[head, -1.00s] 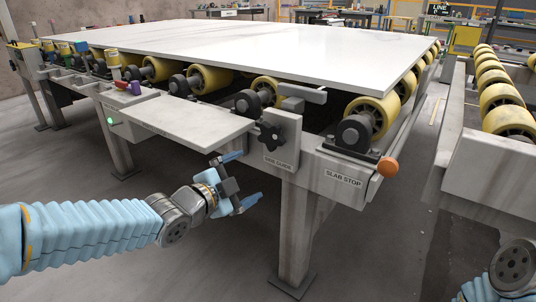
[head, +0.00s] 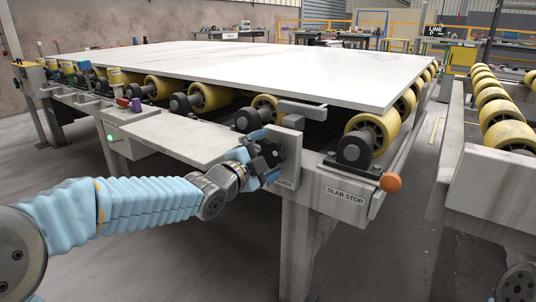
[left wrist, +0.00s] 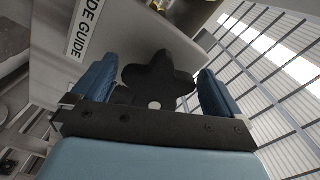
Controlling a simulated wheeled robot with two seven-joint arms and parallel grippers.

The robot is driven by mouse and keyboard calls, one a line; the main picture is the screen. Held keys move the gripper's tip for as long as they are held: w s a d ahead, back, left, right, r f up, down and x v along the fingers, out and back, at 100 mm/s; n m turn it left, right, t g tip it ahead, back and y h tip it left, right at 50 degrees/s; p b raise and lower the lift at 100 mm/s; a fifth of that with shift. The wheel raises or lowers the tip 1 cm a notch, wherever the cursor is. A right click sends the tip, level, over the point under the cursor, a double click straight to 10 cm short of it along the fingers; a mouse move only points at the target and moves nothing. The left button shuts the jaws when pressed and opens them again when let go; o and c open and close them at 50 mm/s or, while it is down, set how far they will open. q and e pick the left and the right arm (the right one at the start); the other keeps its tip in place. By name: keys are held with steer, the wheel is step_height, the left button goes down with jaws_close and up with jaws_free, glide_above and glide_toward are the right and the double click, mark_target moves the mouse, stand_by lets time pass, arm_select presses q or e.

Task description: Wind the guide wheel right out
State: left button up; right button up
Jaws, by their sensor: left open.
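The guide wheel is a black lobed hand knob (left wrist: 158,76) on the face of the grey side guide bracket (head: 292,152). In the head view the knob (head: 271,150) is partly hidden by my left gripper (head: 267,157). The gripper is open, with one blue finger above the knob and one below. In the left wrist view the fingers of the left gripper (left wrist: 156,88) stand on either side of the knob, with a gap at each side. I cannot tell whether they touch it. My right gripper is out of view.
A white slab (head: 240,65) lies on yellow rollers (head: 366,132) above the bracket. A grey shelf (head: 180,137) lies to the left of the gripper. The slab stop with its orange knob (head: 391,182) is to the right. A second roller table (head: 490,180) stands further right.

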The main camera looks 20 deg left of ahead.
arm_select(q)
steer(key=shift+w+d, duration=0.15)
steer(key=shift+w, duration=0.1)
steer(key=c, duration=0.9)
steer(key=shift+c, duration=0.2)
steer(key=shift+f+n, duration=0.1)
steer(key=shift+n, duration=0.2)
